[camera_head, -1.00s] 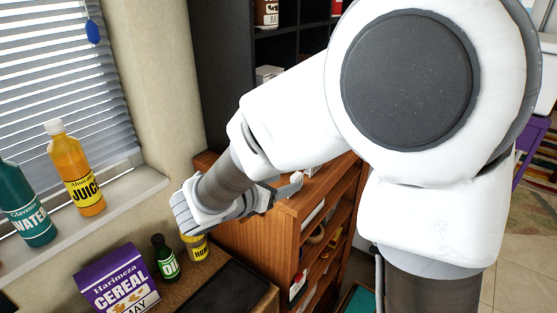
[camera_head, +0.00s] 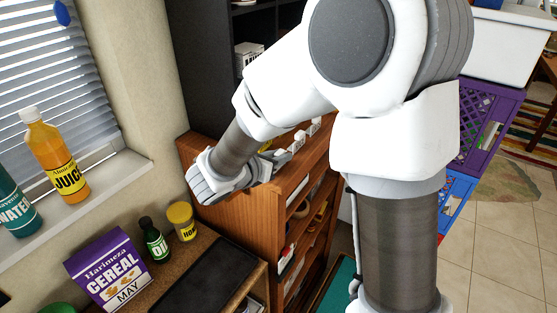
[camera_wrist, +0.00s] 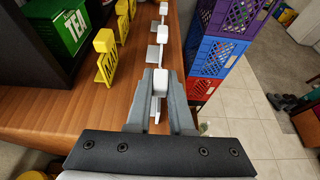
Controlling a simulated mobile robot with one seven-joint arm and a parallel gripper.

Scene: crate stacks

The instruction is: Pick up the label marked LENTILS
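My gripper (camera_wrist: 162,76) reaches over the top of a brown wooden shelf (camera_wrist: 65,125). In the head view my gripper (camera_head: 281,158) is low over that same top. Its two grey fingers are apart in the wrist view, one on each side of a white label stand (camera_wrist: 157,104). I cannot see finger contact with it. Two more white label stands (camera_wrist: 156,50) (camera_wrist: 163,14) line up beyond it along the shelf edge. Yellow label stands (camera_wrist: 106,58) (camera_wrist: 122,20) stand to their left. No face reading LENTILS is legible, so I cannot tell which stand carries it.
A green TEA box (camera_wrist: 66,27) sits at the far left of the shelf top. Purple (camera_wrist: 226,16), blue (camera_wrist: 217,56) and red (camera_wrist: 203,87) crates stand right of the shelf. Beyond is tiled floor (camera_wrist: 255,120). A CEREAL box (camera_head: 108,268) and bottles stand left in the head view.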

